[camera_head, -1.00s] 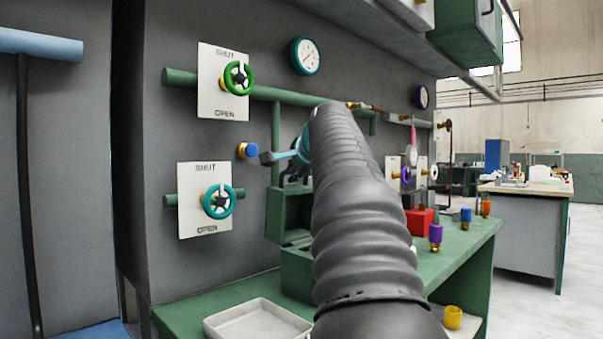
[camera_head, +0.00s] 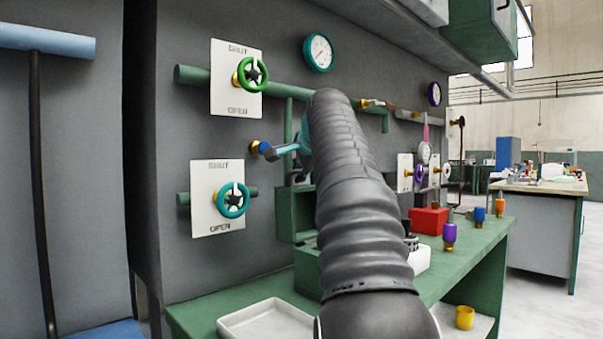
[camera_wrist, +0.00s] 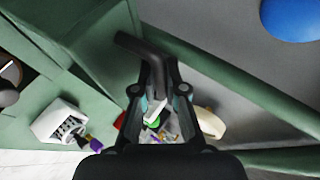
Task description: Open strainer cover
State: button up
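A green box-like unit (camera_head: 292,213) with an upright panel stands on the bench against the wall. I take it for the strainer and its cover, but my arm hides much of it. My gripper (camera_wrist: 158,70) shows in the wrist view, with its dark fingers converging on a dark angled bar (camera_wrist: 136,46), which looks like a handle. The contact is hard to make out, dark on dark. In the head view the gripper is mostly hidden behind my dark ribbed arm, just above the green panel.
Blue knob (camera_head: 258,147), green handwheel (camera_head: 250,75) and teal handwheel (camera_head: 233,200) project from the wall near my arm. A pale tray (camera_head: 265,320), red box (camera_head: 428,220) and purple-topped fitting (camera_head: 449,236) stand on the green bench (camera_head: 200,312). Floor at right is clear.

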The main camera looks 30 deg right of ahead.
jog(key=shift+o, duration=0.9)
jog(key=shift+a, duration=0.1)
jog(key=v, duration=1.2)
notch_tip(320, 180, down, 5)
jog(key=s+a+t+b, duration=0.2)
jog(key=b, duration=0.3)
jog(key=shift+m+t, duration=0.5)
jog(key=shift+t, duration=0.4)
jog(key=x, duration=0.5)
jog(key=d+p+x, duration=0.1)
jog(key=x, duration=0.4)
jog(key=r+p+x, duration=0.1)
jog(key=x, duration=0.4)
jog(key=shift+w+d, duration=0.2)
jog(key=shift+w, duration=0.15)
